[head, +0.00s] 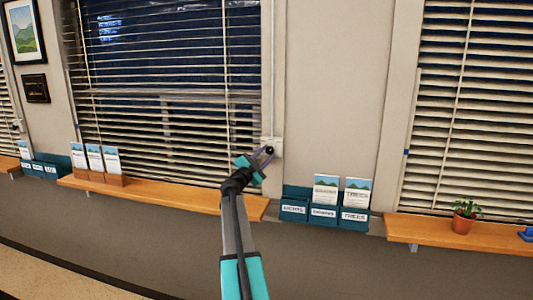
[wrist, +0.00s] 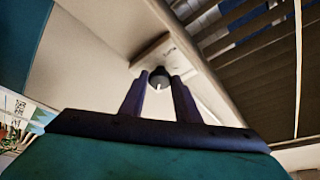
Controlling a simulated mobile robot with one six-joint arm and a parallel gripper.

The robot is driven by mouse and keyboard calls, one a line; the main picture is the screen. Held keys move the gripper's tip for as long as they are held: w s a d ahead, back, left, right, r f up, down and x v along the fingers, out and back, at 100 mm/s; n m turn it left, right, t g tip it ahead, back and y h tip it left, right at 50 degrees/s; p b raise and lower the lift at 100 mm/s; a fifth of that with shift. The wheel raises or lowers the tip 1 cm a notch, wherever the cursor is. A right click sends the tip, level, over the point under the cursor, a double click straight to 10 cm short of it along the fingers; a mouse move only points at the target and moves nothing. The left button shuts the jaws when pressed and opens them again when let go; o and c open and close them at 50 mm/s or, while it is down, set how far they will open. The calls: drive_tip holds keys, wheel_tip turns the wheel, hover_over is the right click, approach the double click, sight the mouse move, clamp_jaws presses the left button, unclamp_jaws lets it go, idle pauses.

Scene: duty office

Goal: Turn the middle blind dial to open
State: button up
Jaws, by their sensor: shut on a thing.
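The middle blind dial (head: 269,150) is a small black knob on a pale plate at the lower right edge of the middle window. It also shows in the wrist view (wrist: 160,76), with a white mark on its face. My gripper (head: 264,154) reaches up to it, and its two fingers (wrist: 160,92) are shut on the dial, one on each side. The middle blind (head: 160,120) hangs with its slats apart, and dark glass shows between them. The fingers hide part of the dial's sides.
A wooden sill (head: 150,192) runs below the middle window, with white brochures (head: 95,157) on it. Teal leaflet holders (head: 323,213) hang right of my gripper. A potted plant (head: 464,217) stands on the right sill (head: 430,229). The wall above the holders is bare.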

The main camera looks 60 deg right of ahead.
drive_tip(key=shift+r+m+g+y+p, duration=0.15)
drive_tip(key=shift+m+g+y+p, duration=0.25)
drive_tip(key=shift+m, duration=1)
drive_tip(key=o, duration=1)
drive_tip(key=shift+o, duration=0.2)
drive_tip(key=shift+a, duration=0.2)
drive_tip(key=a+f+b, duration=0.2)
drive_tip(key=a+b, duration=0.2)
drive_tip(key=a, duration=0.9)
drive_tip(key=shift+w+f, duration=0.3)
drive_tip(key=shift+w, duration=0.05)
